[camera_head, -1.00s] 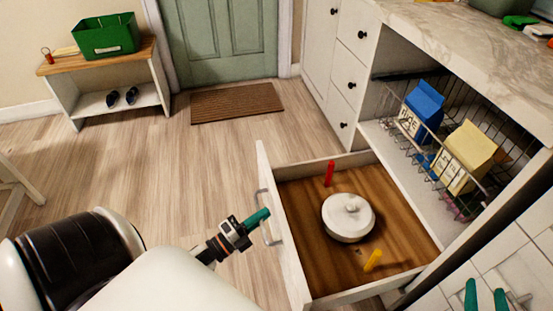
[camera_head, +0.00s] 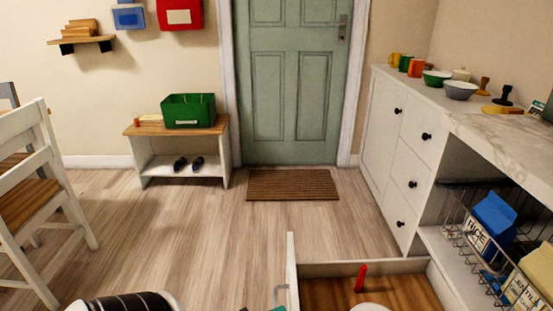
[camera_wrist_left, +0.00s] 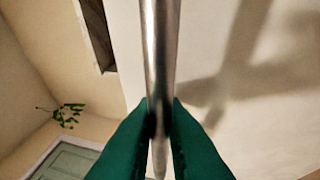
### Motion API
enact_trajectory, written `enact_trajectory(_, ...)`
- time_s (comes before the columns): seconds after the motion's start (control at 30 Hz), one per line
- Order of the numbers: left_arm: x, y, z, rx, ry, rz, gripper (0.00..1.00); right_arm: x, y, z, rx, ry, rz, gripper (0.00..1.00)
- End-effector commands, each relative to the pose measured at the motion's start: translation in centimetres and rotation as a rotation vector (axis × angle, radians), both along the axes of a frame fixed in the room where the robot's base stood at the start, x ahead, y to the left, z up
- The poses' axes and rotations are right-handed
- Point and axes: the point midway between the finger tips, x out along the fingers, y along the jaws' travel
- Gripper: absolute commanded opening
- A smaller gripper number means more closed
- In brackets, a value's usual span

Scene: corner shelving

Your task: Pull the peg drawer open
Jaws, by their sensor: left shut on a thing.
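The peg drawer (camera_head: 291,262) stands pulled out at the bottom of the head view, its wooden floor (camera_head: 325,294) showing. A red peg (camera_head: 361,277) stands upright in it, and the top of a white round lidded thing (camera_head: 370,307) shows at the picture's lower edge. The drawer's metal handle (camera_head: 279,291) is on its left-facing front. In the left wrist view the green fingers of my left gripper (camera_wrist_left: 160,115) are closed on the handle's bar (camera_wrist_left: 160,45). Only a bit of that gripper shows in the head view. My right gripper is out of view.
A wire basket (camera_head: 465,236) with a blue rice carton (camera_head: 492,225) and a lentil carton (camera_head: 530,285) sits on the shelf at right. White cabinet drawers (camera_head: 412,183) stand behind the peg drawer. The wood floor (camera_head: 210,240) left of it is clear up to a chair (camera_head: 45,190).

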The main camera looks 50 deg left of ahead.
Motion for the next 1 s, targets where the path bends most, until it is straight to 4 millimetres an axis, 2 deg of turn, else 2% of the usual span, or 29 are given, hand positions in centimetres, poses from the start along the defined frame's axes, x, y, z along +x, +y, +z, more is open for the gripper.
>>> enact_trajectory(0.07, -0.1, 0.0, -0.2, 0.0, 0.004, 0.001, 0.0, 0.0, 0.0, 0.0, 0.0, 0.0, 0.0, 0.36)
enact_trajectory(0.1, -0.1, 0.0, -0.2, 0.0, 0.004, 0.001, 0.12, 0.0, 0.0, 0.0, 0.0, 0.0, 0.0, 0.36)
enact_trajectory(0.23, -0.1, 0.0, -0.1, 0.0, 0.003, 0.001, 0.32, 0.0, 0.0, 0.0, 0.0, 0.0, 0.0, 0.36)
enact_trajectory(0.5, -0.1, 0.0, -0.1, 0.001, 0.002, 0.0, 0.32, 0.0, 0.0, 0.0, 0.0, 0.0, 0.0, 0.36)
enact_trajectory(0.63, -1.0, 0.3, -0.3, 0.0, 0.004, 0.001, 0.32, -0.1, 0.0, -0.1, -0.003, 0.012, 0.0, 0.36)
enact_trajectory(1.0, -8.1, 2.2, -1.7, 0.0, 0.006, 0.002, 0.32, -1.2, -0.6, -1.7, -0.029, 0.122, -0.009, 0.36)
